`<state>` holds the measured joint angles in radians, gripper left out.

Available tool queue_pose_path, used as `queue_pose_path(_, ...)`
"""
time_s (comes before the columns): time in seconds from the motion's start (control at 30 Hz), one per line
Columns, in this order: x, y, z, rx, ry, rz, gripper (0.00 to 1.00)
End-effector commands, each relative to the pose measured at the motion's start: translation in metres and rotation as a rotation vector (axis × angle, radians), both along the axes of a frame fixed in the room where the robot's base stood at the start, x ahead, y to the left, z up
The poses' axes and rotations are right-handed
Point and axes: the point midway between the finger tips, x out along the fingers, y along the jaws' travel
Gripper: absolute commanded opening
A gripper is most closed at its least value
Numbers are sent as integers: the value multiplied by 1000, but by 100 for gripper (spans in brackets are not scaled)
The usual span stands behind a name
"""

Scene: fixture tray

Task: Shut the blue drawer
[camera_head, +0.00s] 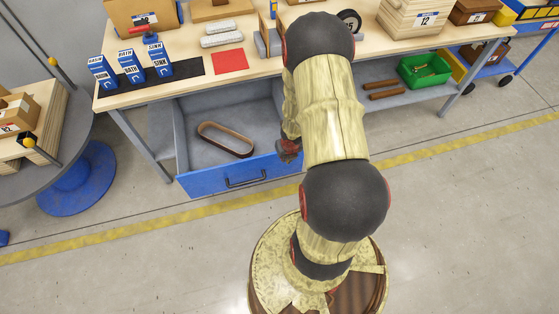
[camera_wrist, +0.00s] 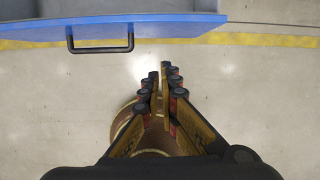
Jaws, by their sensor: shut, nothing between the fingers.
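The blue drawer (camera_head: 207,184) stands pulled out under the workbench, its grey inside showing in the head view. A brown oval band (camera_head: 225,139) lies in it. Its blue front carries a dark handle (camera_head: 246,182). In the wrist view the drawer front (camera_wrist: 150,28) crosses the upper left, with the handle (camera_wrist: 100,46) on its near side. My gripper (camera_wrist: 160,70) is shut and empty, its tips over the floor, right of the handle and apart from the front in the picture. In the head view my arm hides most of my gripper.
The workbench (camera_head: 270,67) holds blue boxes (camera_head: 130,67) on a black mat, a red square (camera_head: 230,61) and other goods. A green bin (camera_head: 424,69) sits on the lower shelf at right. The floor before the drawer (camera_head: 150,250) is clear.

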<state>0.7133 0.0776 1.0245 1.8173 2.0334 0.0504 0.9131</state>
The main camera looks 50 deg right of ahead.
Motion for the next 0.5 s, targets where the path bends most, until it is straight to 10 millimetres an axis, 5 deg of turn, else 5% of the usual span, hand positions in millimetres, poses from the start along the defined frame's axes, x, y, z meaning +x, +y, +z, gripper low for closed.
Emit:
queue_pose_path(0.23, 1, -2, -15, 7, 3, -42, 0)
queue_pose_path(0.5, 11, -8, -66, 6, 2, -38, 0)
